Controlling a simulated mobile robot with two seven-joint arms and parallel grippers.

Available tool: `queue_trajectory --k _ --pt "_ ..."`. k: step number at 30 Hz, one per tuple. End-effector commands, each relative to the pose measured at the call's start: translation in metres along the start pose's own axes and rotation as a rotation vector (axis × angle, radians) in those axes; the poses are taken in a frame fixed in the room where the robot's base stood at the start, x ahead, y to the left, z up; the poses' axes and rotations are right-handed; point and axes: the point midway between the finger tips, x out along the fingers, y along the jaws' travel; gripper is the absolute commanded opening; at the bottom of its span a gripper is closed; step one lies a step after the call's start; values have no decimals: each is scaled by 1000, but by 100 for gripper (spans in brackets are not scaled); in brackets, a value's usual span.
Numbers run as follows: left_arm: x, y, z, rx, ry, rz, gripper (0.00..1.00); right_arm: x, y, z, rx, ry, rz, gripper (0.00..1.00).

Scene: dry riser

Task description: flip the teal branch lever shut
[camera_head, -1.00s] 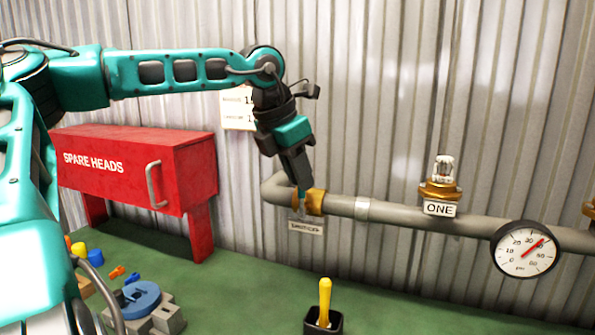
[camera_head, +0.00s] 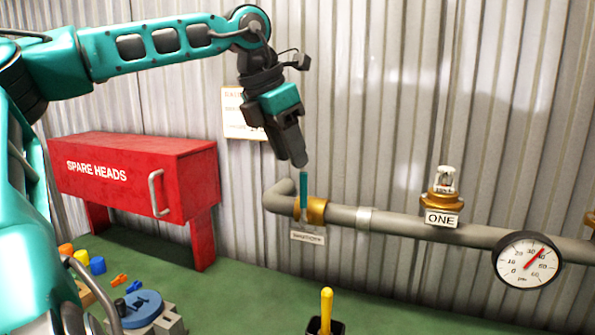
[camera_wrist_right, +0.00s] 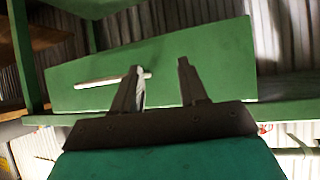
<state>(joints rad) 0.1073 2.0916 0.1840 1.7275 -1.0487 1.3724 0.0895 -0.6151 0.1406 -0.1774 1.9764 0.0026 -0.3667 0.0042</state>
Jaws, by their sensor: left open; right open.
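The teal branch lever (camera_head: 304,190) stands upright on the brass valve (camera_head: 316,211) at the left end of the grey pipe (camera_head: 400,224). A small label (camera_head: 308,238) hangs below the valve. My left gripper (camera_head: 299,162) is just above the lever's top end, pointing down, apart from it or nearly touching; the exact gap is hard to tell. Its fingers overlap from this angle. My right gripper (camera_wrist_right: 160,80) shows in the right wrist view, open and empty, in front of a green panel.
A red SPARE HEADS box (camera_head: 135,175) is on the left. A gauge (camera_head: 527,260) and a brass sprinkler fitting marked ONE (camera_head: 443,195) are on the pipe to the right. A black cup with a yellow handle (camera_head: 326,310) stands in front. A pale bar (camera_wrist_right: 112,79) is on the green panel.

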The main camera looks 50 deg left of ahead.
Motion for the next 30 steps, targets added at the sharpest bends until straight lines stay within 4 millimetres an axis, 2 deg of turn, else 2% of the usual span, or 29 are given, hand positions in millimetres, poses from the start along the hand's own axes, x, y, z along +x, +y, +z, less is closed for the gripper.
queue_trajectory --k 1,3,9,16,30 --pt "-14 0 1 0 -4 2 41 -1 1 -1 -1 0 2 43" --pt "-28 0 1 -1 -4 2 41 -2 2 -2 -2 0 4 43" --pt "-52 0 0 0 -1 0 41 -3 5 2 -4 -9 11 43" --pt "-58 0 0 1 2 0 41 -3 7 7 -7 -20 13 43" --pt "-58 0 0 0 1 -1 41 -4 5 4 -7 -14 9 43"
